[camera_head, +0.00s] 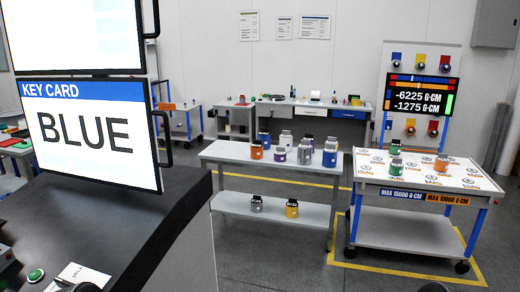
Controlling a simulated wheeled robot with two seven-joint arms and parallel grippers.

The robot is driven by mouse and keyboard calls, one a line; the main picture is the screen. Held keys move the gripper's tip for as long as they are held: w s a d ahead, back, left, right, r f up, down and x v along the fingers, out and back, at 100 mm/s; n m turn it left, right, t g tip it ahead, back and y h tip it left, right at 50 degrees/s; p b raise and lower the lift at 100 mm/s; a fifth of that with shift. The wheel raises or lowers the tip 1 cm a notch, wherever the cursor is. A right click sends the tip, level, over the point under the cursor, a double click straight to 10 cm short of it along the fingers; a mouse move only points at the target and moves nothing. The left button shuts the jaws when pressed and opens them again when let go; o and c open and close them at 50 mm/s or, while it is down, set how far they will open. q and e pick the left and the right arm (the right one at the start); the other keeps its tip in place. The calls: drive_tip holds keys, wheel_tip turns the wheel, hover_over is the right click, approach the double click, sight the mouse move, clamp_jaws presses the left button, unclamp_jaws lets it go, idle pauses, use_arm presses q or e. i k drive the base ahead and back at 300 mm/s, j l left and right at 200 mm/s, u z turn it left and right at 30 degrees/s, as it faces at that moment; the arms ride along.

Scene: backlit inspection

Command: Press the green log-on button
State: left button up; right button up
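The green log-on button (36,275) sits in a dark round collar on the black console top (100,225), at the lower left. Nothing covers the button. A monitor (90,130) above the console shows "KEY CARD BLUE" in a blue and white panel. A small white note (82,275) with handwriting lies on the console to the right of the button. No gripper fingers show.
A grey two-tier table (225,153) with several weights stands mid-room. A wheeled white-topped table (375,178) with coloured weights stands at the right, under a display (420,95). Open floor (290,265) lies between the console and these tables. Dark handles (165,140) stick out from the monitor's right side.

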sight(35, 275)
drive_tip(key=u, duration=1.2)
